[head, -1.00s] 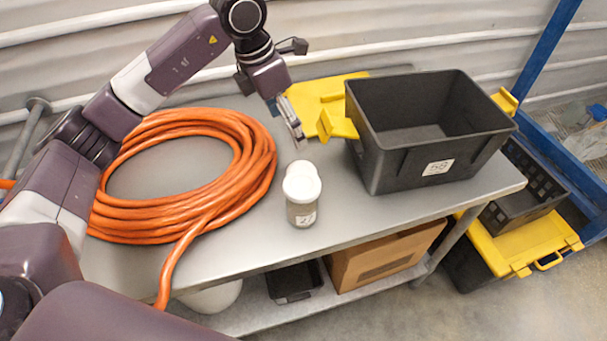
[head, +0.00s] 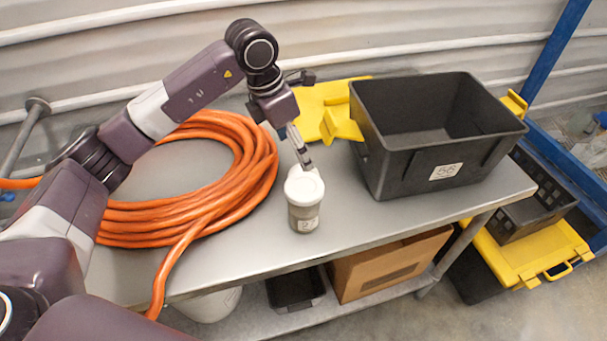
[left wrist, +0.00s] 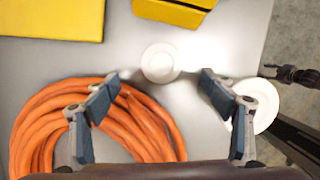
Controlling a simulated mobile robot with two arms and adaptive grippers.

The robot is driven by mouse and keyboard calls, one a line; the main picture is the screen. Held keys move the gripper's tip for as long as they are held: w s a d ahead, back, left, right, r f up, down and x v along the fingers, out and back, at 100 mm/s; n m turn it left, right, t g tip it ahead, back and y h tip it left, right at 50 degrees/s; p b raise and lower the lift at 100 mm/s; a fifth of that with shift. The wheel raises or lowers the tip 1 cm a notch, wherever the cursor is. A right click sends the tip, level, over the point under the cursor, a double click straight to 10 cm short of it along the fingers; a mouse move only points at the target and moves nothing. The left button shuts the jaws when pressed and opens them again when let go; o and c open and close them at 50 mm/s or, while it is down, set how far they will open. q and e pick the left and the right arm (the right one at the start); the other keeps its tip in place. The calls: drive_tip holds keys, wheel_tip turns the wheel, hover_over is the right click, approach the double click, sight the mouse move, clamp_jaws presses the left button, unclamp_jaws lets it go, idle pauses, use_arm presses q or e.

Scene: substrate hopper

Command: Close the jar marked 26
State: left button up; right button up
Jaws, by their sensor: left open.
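A small jar (head: 304,216) with a greyish body and a white top stands upright near the table's front edge. Its label begins with 2; the second digit is unclear. A white round lid-like disc (head: 296,168) lies just behind it, partly hidden by the jar's top and my gripper. In the left wrist view the disc (left wrist: 159,62) shows whole, beyond and between my fingertips, and a second white round top (left wrist: 264,112) is partly hidden by the right finger. My left gripper (head: 304,158) is open and empty, above the disc. My right gripper is not identifiable.
An orange hose coil (head: 262,165) lies left of the jar. A black bin (head: 400,165) with a number label stands right, beside a yellow lid-like piece (head: 318,98). Bare table (head: 345,215) lies right of the jar. A dark jointed part (left wrist: 295,75) shows at the wrist view's right.

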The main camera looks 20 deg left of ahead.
use_arm(q)
drive_tip(key=x, duration=0.2)
drive_tip(key=shift+d+f+p, duration=0.1)
drive_tip(key=shift+f+p, duration=0.2)
drive_tip(key=shift+f, duration=0.05)
drive_tip(key=shift+w+f, duration=0.15)
drive_tip(key=shift+f, duration=0.35)
drive_tip(key=shift+d+f, duration=0.1)
drive_tip(key=shift+f, duration=0.05)
drive_tip(key=p+x, duration=0.1)
drive_tip(key=x, duration=0.2)
drive_tip(key=p+x, duration=0.1)
drive_tip(key=shift+s+f+p, duration=0.2)
drive_tip(key=shift+f+p, duration=0.05)
drive_tip(key=shift+p, duration=0.05)
drive_tip(key=shift+w+f, duration=0.1)
drive_tip(key=shift+f, duration=0.1)
drive_tip(key=shift+c, duration=0.3)
